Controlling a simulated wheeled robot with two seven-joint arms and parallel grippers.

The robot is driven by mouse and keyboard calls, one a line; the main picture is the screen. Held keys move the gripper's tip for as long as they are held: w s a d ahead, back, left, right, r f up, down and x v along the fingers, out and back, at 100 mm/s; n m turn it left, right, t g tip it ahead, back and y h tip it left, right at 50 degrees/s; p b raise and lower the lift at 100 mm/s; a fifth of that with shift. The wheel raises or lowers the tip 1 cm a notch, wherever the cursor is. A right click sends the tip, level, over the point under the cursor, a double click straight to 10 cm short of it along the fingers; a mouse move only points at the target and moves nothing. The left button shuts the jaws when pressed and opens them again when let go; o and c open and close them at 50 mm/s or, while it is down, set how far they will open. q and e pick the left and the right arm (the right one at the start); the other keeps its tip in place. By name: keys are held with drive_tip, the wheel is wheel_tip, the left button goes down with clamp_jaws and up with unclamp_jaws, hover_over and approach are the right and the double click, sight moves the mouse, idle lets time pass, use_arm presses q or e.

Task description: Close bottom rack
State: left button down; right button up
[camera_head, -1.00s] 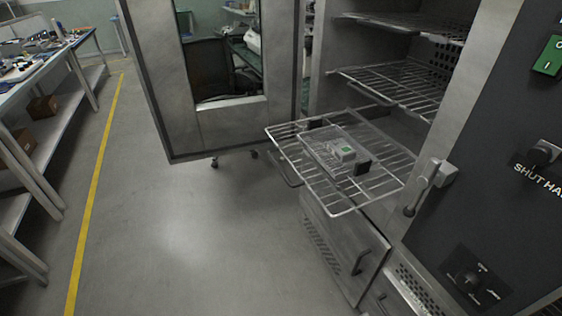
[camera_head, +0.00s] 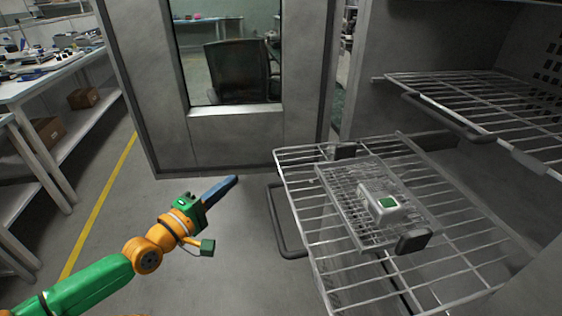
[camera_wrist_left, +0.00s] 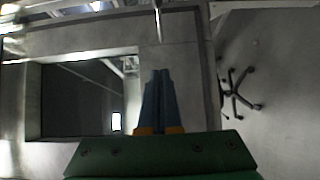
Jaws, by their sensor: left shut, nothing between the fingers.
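The bottom rack (camera_head: 335,279) is a wire shelf sticking out of the oven at the right of the head view. A dark handle (camera_head: 279,222) hangs on its near left edge. My right gripper is in neither view.
An upper wire rack (camera_head: 480,105) sits above in the oven. The open oven door (camera_head: 236,140) with a window stands behind my left gripper. A shelf table (camera_head: 50,85) is at the far left. Floor is clear between.

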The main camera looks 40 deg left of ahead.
use_arm(q)
drive_tip(key=w+d+p, duration=0.1)
drive_tip(key=w+p, duration=0.3)
drive_tip(key=w, duration=0.7)
drive_tip(key=shift+w+d+p, duration=0.2)
drive_tip(key=shift+d+p, duration=0.2)
